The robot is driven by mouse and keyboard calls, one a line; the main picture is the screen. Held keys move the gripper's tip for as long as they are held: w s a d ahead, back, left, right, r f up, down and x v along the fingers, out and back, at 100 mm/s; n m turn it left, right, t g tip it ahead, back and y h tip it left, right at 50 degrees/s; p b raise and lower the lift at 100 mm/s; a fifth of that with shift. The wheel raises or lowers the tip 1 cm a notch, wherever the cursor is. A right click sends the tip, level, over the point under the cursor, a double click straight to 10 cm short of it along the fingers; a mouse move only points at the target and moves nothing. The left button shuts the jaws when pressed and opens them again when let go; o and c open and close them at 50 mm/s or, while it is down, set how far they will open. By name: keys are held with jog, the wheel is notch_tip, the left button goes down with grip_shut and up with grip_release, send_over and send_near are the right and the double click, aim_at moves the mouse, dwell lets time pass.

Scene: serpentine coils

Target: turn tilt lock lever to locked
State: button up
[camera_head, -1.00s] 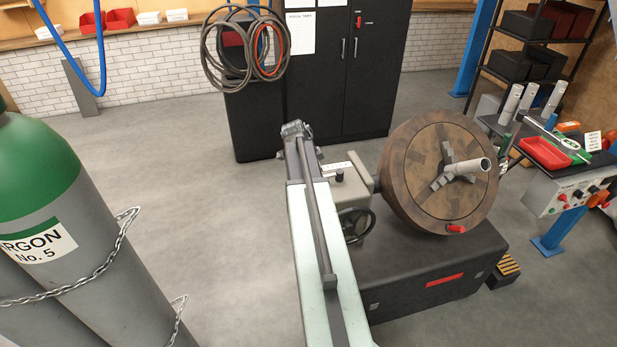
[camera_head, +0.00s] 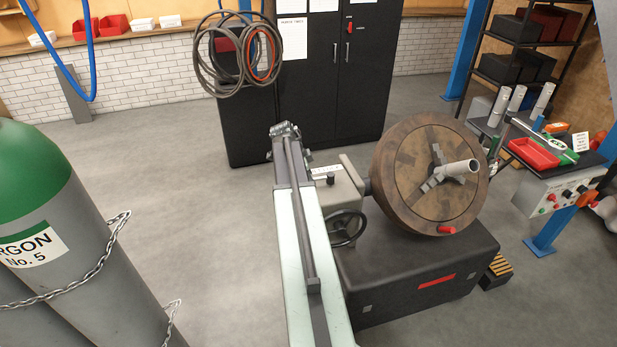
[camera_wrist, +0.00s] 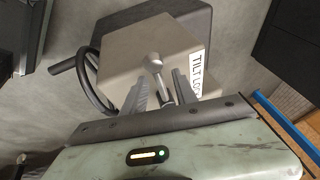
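The tilt lock lever (camera_wrist: 155,68) is a grey stem with a rounded knob on the beige housing, beside a white TILT LOCK label (camera_wrist: 198,72). In the head view the lever (camera_head: 331,180) shows as a small dark knob below the label. My gripper (camera_wrist: 163,88) is at the housing in the wrist view, its two grey fingers apart, one on each side of the lever. Gaps seem to show between fingers and lever; contact cannot be told. In the head view my arm hides most of the gripper. The lever's lower end is hidden in the wrist view.
A handwheel (camera_head: 346,228) sits on the housing's side, near the fingers. The round turntable (camera_head: 395,195) with a clamped pipe stands right of it on a dark base (camera_head: 410,275). Gas cylinders (camera_head: 40,200) stand left; a black cabinet (camera_head: 345,90) stands behind. Floor left of my arm is clear.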

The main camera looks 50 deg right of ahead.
jog(key=p+v, duration=0.7)
jog(key=shift+a+r, duration=0.2)
jog(key=shift+r, duration=0.15)
